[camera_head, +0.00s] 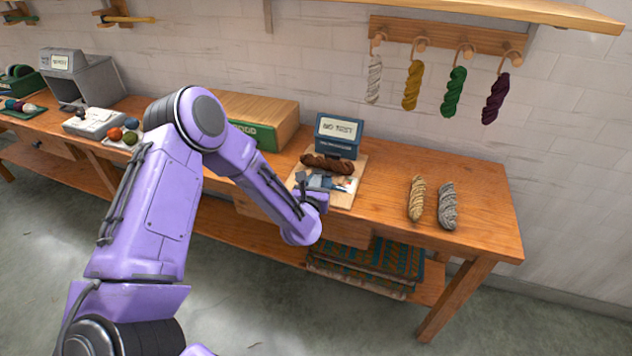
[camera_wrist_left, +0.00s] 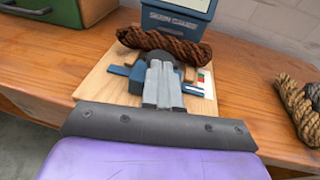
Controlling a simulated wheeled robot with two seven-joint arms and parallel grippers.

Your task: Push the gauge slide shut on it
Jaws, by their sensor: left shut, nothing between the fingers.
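The skein gauge has a light wooden board (camera_head: 358,168) with a blue back block (camera_head: 338,136), labelled in the left wrist view (camera_wrist_left: 180,14). A dark brown skein (camera_head: 328,165) lies across the board in front of the block; it also shows in the left wrist view (camera_wrist_left: 166,46). The blue slide (camera_wrist_left: 193,90) is on the near side of the skein, partly hidden by my left gripper (camera_wrist_left: 160,68). That gripper is shut and empty, its fingertips over the slide and pointing at the skein. Contact with the slide cannot be told. My right gripper is not in view.
Tan (camera_head: 416,199) and grey (camera_head: 447,205) skeins lie to the right on the workbench (camera_head: 484,215). A green-fronted wooden box (camera_head: 262,115) stands left of the gauge. Several skeins hang from a peg rail (camera_head: 440,38). Bench room is free between gauge and loose skeins.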

